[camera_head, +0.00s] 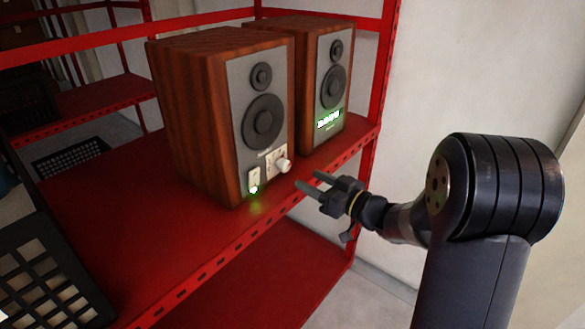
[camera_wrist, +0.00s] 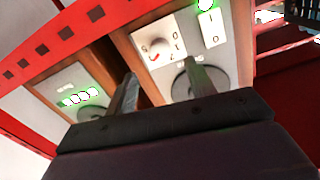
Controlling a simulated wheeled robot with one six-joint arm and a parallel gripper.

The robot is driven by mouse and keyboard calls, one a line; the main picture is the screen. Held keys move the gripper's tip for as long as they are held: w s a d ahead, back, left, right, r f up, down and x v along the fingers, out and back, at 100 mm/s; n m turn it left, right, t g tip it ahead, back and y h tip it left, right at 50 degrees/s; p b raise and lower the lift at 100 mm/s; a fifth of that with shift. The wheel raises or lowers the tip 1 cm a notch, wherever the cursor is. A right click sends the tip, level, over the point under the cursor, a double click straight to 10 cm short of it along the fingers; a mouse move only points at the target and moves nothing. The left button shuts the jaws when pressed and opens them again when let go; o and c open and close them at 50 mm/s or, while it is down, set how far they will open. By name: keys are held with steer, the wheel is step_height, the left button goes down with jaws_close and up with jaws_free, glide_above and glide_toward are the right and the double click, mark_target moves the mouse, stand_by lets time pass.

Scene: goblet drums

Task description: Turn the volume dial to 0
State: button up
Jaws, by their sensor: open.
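The volume dial (camera_head: 284,165) is a small pale knob on a white plate, low on the front of the nearer wooden speaker (camera_head: 240,110). In the wrist view the dial (camera_wrist: 157,49) has a red mark near its lower side, with printed digits beside it on the plate. I cannot tell which digit the mark points at. My gripper (camera_head: 309,181) is open and empty, to the right of the dial and slightly below it, apart from it. In the wrist view the two fingers (camera_wrist: 160,72) reach towards the speaker face, with the dial showing beyond and between them.
A white rocker switch (camera_head: 253,178) with a green light sits beside the dial. A second speaker (camera_head: 325,85) with a green display stands behind. Both stand on a red metal shelf (camera_head: 110,215) with a raised front edge. A black crate (camera_head: 45,275) is at the lower left.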

mark_target(287, 168)
steer(key=x, duration=0.8)
steer(key=shift+w+a, duration=0.1)
steer(key=c, duration=1)
steer(key=shift+o, duration=0.2)
